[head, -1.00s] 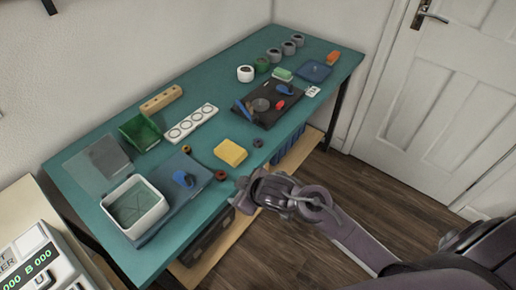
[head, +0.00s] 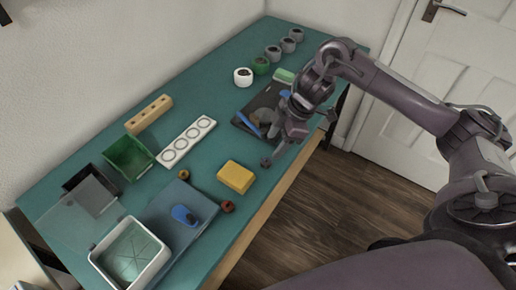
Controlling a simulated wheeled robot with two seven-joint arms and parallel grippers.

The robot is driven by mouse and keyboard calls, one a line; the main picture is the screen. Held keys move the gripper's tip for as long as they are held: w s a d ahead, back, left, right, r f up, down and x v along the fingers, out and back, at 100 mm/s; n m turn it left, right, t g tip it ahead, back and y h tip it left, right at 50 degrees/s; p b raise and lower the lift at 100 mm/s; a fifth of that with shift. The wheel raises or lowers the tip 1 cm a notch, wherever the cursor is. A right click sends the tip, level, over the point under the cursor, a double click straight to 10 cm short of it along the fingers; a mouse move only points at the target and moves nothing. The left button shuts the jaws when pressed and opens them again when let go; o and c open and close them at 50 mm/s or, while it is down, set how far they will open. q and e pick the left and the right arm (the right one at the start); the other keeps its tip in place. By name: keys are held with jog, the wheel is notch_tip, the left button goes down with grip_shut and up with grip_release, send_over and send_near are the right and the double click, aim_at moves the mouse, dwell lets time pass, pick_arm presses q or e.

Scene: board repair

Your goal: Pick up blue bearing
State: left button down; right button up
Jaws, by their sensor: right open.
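The blue bearing (head: 266,162) is a small dark blue ring on the teal bench near its front edge, to the right of the yellow block. My right gripper (head: 275,146) is open and points down, just above the bearing. The fingers are small and dark here, and I cannot tell whether they touch the bearing. My left gripper is not in view.
A yellow block (head: 237,177), a red-brown ring (head: 228,206) and a brass ring (head: 184,174) lie nearby. A white tray with round places (head: 187,142) and a green bin (head: 128,158) stand further left. My right arm partly covers the black mat (head: 243,122).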

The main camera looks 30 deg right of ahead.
aim_at(267, 161)
jog(key=shift+s+d+r, duration=0.1)
jog(key=shift+s+d, duration=0.05)
jog(key=shift+d, duration=0.15)
jog(key=x, duration=0.1)
jog(key=b+x, duration=0.1)
jog(key=shift+s+a+f, duration=0.15)
jog(key=shift+s+f, duration=0.1)
jog(key=shift+f, duration=0.05)
jog(key=x, duration=0.3)
jog(key=shift+f+b, duration=0.35)
jog(key=shift+b, duration=0.05)
jog(key=shift+a+f, duration=0.1)
jog(key=shift+f, duration=0.15)
jog(key=shift+w+f, duration=0.1)
jog(key=c, duration=1)
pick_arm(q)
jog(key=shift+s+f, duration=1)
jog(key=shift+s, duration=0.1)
pick_arm(e)
jog(key=shift+c, duration=0.2)
